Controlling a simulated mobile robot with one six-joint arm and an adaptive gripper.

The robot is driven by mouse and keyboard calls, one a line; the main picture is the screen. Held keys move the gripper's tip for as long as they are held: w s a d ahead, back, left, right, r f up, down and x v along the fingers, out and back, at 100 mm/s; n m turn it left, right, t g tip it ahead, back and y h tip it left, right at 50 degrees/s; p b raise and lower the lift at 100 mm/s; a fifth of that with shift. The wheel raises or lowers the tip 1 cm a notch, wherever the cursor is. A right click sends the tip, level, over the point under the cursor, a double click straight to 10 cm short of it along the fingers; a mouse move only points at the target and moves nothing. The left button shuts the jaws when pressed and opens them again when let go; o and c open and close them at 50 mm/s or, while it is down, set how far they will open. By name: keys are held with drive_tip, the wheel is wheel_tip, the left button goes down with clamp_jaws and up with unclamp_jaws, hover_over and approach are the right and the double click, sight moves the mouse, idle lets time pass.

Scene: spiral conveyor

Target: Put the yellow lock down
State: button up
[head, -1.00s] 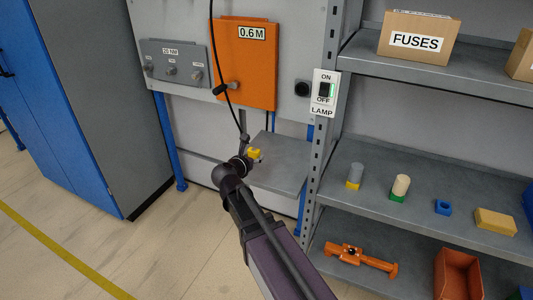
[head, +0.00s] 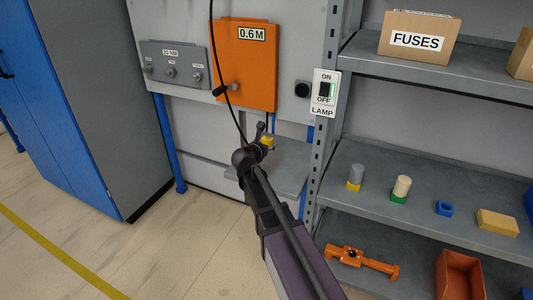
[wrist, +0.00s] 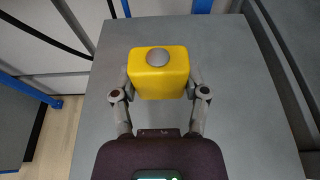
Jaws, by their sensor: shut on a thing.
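The yellow lock (wrist: 158,82) is a yellow block with a grey round knob on top. My gripper (wrist: 158,90) is shut on it, one finger on each side. In the wrist view a grey shelf surface (wrist: 220,120) lies beneath the lock; I cannot tell if the lock touches it.
An orange panel (head: 258,65) marked 0.6 M and a grey control box (head: 160,65) are on the wall. A shelving rack at right holds coloured blocks, an orange tool (head: 360,262) and an orange bin (head: 455,275). A blue cabinet (head: 60,110) stands at left.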

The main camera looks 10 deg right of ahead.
drive_tip(key=shift+f, duration=0.1)
drive_tip(key=shift+f+b, duration=1.65)
drive_tip(key=shift+b, duration=0.1)
drive_tip(key=shift+f, duration=0.2)
drive_tip(key=o, duration=1.3)
drive_tip(key=shift+r, duration=0.1)
drive_tip(key=shift+c, duration=0.2)
drive_tip(key=shift+r, duration=0.1)
drive_tip(key=shift+r, duration=0.1)
drive_tip(key=p+v, duration=0.3)
drive_tip(key=v, duration=0.9)
drive_tip(key=shift+p, duration=0.3)
